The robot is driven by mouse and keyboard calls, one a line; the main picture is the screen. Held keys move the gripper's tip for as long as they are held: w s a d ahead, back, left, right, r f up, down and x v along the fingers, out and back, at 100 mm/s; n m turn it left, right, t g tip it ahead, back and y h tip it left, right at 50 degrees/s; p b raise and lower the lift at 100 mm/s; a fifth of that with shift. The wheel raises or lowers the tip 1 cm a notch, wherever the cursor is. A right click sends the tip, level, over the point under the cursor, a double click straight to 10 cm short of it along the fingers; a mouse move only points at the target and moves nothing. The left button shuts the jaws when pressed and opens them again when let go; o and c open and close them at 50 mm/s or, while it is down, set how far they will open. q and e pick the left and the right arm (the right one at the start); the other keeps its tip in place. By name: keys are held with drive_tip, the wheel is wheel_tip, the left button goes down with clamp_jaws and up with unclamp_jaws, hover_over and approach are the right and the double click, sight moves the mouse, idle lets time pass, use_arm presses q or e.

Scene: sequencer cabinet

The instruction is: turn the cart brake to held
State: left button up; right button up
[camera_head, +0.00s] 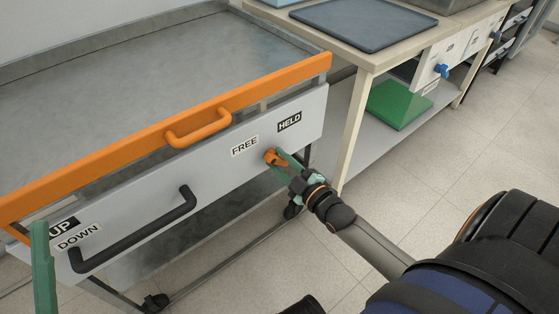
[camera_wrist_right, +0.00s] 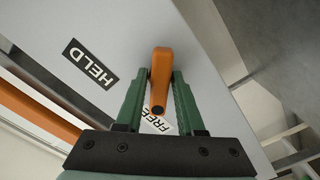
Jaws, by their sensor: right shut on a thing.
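The orange brake handle (camera_head: 271,157) sits on the grey front panel of the cart (camera_head: 215,160), below and between the FREE label (camera_head: 244,146) and the HELD label (camera_head: 289,121). My right gripper (camera_head: 279,162) is shut on the handle. In the right wrist view the handle (camera_wrist_right: 160,75) stands between the green fingers; the HELD label (camera_wrist_right: 90,63) is to the left and the FREE label (camera_wrist_right: 157,124) is partly hidden behind the gripper. A green finger, seemingly of my left gripper (camera_head: 43,265), shows at the lower left; its opening cannot be judged.
An orange rail with a grip (camera_head: 198,128) runs above the panel. A black bar handle (camera_head: 135,232) is at its left, by the UP and DOWN labels. A bench with a dark tray (camera_head: 362,24) and green board (camera_head: 400,104) stands to the right.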

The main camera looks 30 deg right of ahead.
clamp_jaws()
use_arm(q)
drive_tip(key=shift+r, duration=0.15)
